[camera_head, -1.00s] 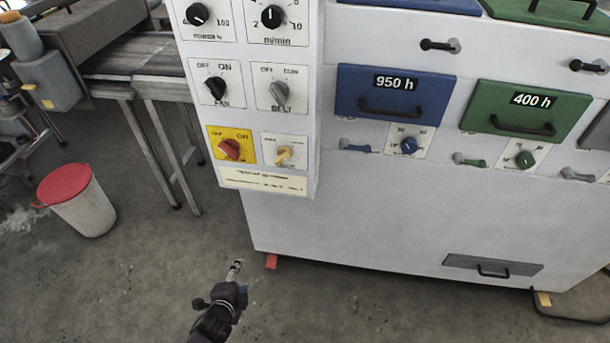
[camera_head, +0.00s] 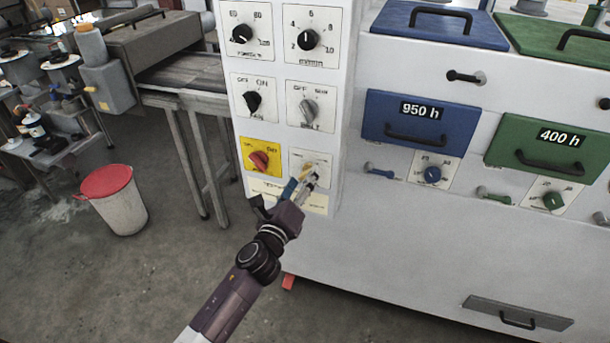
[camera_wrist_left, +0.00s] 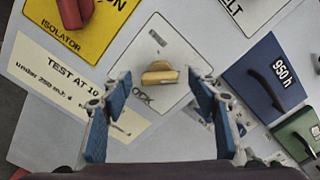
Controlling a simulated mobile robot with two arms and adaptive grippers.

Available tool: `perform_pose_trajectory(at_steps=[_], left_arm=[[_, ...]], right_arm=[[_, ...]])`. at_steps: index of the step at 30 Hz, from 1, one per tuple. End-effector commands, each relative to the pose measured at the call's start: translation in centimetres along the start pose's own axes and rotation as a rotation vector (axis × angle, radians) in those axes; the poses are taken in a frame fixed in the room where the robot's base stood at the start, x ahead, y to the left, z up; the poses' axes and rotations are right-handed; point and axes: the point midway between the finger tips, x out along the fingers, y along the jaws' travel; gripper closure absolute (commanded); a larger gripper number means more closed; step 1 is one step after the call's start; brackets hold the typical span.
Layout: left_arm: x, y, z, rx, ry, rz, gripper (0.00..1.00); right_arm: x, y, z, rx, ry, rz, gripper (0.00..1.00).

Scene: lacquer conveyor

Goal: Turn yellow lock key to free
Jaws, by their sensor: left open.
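The yellow lock key (camera_wrist_left: 159,73) sits on a white plate (camera_wrist_left: 152,47) on the control panel. In the left wrist view it lies between and beyond my fingertips, apart from them. In the head view my gripper covers much of the key (camera_head: 308,167). My left gripper (camera_wrist_left: 160,85) is open and empty, with a blue-padded finger on each side. In the head view the left gripper (camera_head: 306,182) reaches up to the lower right of the panel. The lettering on the key's plate is partly hidden by a finger. My right gripper is not in view.
The red isolator knob (camera_head: 259,160) on its yellow plate is just left of the key. The belt knob (camera_head: 308,108) is above it. A blue 950 h drawer (camera_head: 400,150) is to the right. A red-lidded bin (camera_head: 118,205) stands on the floor at left.

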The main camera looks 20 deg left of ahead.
Motion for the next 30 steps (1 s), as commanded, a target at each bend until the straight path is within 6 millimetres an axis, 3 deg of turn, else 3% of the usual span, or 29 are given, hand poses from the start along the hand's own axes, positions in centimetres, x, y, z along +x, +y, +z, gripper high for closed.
perform_pose_trajectory(at_steps=[6, 15, 27, 30], left_arm=[[1.8, 0.1, 0.0, -0.001, 0.0, 0.002, 0.45], [2.0, 0.1, 0.0, -0.002, 0.001, 0.001, 0.45], [1.9, 0.1, -0.1, -0.002, 0.001, 0.001, 0.87], [1.9, 0.1, -0.1, -0.004, 0.001, 0.001, 0.87]], right_arm=[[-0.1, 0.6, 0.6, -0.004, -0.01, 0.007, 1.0], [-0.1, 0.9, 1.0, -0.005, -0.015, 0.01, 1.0], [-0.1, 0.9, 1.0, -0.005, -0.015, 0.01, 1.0], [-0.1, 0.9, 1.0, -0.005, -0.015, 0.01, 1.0]])
